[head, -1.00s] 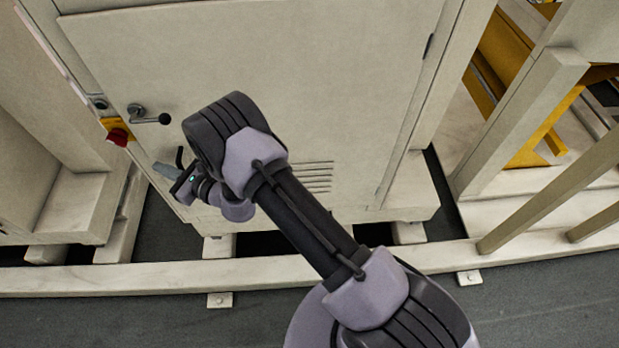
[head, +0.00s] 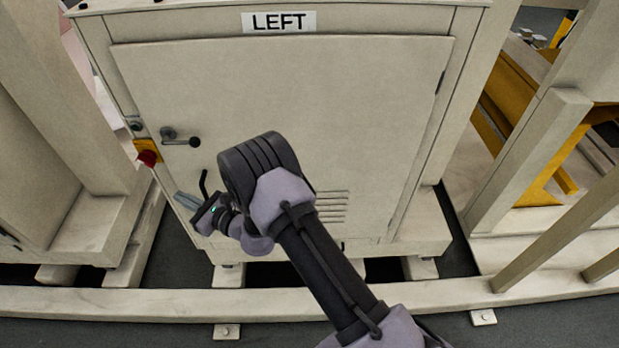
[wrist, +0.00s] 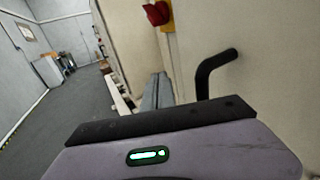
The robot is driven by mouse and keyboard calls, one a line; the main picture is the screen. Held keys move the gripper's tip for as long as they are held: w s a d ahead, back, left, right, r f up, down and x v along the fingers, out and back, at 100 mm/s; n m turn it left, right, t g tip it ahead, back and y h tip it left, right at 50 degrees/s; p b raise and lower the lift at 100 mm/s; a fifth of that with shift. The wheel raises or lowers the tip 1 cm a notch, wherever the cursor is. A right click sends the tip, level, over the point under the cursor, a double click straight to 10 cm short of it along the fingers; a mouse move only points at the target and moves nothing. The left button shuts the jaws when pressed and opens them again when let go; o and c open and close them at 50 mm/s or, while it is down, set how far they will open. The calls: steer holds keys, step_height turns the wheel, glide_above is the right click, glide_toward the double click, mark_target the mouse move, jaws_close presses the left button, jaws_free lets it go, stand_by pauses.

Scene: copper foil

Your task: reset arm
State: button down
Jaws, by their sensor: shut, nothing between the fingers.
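My gripper (head: 186,201) is at the left end of my arm in the head view, low in front of the left edge of a cream cabinet (head: 300,120) marked LEFT. Its grey fingers point up and left and are shut with nothing between them. In the wrist view the shut fingers (wrist: 157,92) show beyond the purple housing, beside the cabinet face. The cabinet door is shut, and its dark lever handle (head: 182,138) is above my gripper and apart from it.
A red knob on a yellow plate (head: 147,157) is on the cabinet's left edge; it also shows in the wrist view (wrist: 157,13). A cream rail (head: 120,304) runs along the floor in front. Open grey floor (wrist: 65,118) lies left in the wrist view.

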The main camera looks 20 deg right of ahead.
steer(key=s+a+p, duration=0.3)
steer(key=s, duration=0.7)
steer(key=s+a+r+n+g+y, duration=0.2)
steer(key=r+n+g, duration=0.1)
steer(key=r, duration=0.4)
steer(key=s+a+r+n+g+y, duration=0.1)
steer(key=a+r+n+g+y, duration=0.15)
steer(key=r, duration=0.45)
steer(key=s+d+r+n+g+h, duration=0.1)
steer(key=s+d+r+n+g, duration=0.3)
steer(key=s+r+n+g, duration=0.6)
steer(key=s+d+r+n+t+h, duration=0.1)
steer(key=s+d+r+n+h, duration=0.15)
steer(key=s+d, duration=0.25)
steer(key=s+d+r+n+t+h, duration=0.1)
steer(key=s+d+n+h, duration=0.1)
steer(key=s+d+h, duration=0.3)
steer(key=s+d+n+t+h, duration=0.1)
steer(key=d+t+h, duration=0.5)
steer(key=d, duration=1.3)
steer(key=shift+s+d+r+n+t+h, duration=0.2)
steer(key=shift+d+n+t+h, duration=0.25)
steer(key=shift+n, duration=0.25)
steer(key=shift+a, duration=0.15)
